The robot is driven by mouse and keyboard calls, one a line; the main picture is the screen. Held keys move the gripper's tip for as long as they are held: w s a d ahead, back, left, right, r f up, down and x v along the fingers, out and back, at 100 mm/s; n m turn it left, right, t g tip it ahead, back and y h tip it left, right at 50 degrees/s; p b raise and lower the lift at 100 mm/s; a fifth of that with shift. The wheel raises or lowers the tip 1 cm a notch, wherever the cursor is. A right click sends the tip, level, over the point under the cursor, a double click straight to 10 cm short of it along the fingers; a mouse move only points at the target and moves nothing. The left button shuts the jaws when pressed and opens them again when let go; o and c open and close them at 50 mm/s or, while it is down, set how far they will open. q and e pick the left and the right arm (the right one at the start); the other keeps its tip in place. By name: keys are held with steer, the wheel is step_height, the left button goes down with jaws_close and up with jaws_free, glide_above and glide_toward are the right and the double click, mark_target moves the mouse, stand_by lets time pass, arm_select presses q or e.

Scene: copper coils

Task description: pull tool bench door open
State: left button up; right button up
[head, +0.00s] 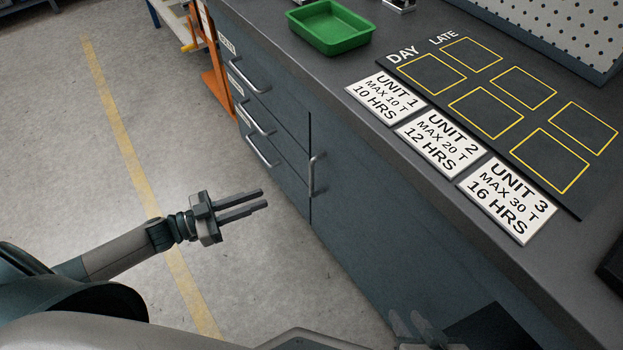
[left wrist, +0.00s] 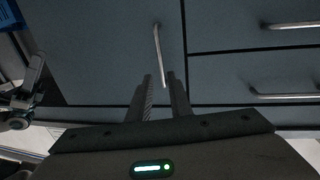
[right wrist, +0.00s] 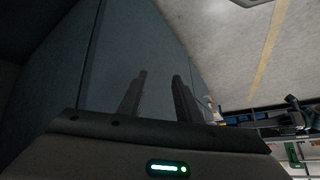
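The tool bench door (head: 355,225) is a blue-grey panel right of the drawers in the head view. It looks shut, flush with the bench front. Its silver bar handle (head: 316,174) stands upright near the door's drawer-side edge. My left gripper (head: 266,199) is open and empty, its fingers pointing at the bench, apart from the handle. In the left wrist view the handle (left wrist: 158,50) lies ahead, in line with the gap between the fingers (left wrist: 160,78). My right gripper (head: 418,322) is low by the bench front; the right wrist view shows its fingers (right wrist: 159,76) apart and empty.
Drawers with bar handles (head: 250,80) lie left of the door. The worktop (head: 310,72) holds a green tray (head: 330,27) and unit signs (head: 440,141). An orange stand (head: 215,75) is beyond the bench. The floor (head: 185,120) left of the bench is clear.

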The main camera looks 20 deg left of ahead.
arm_select(q)
glide_above(311, 194)
steer(key=shift+w, duration=0.35)
stand_by(0.4)
jaws_close()
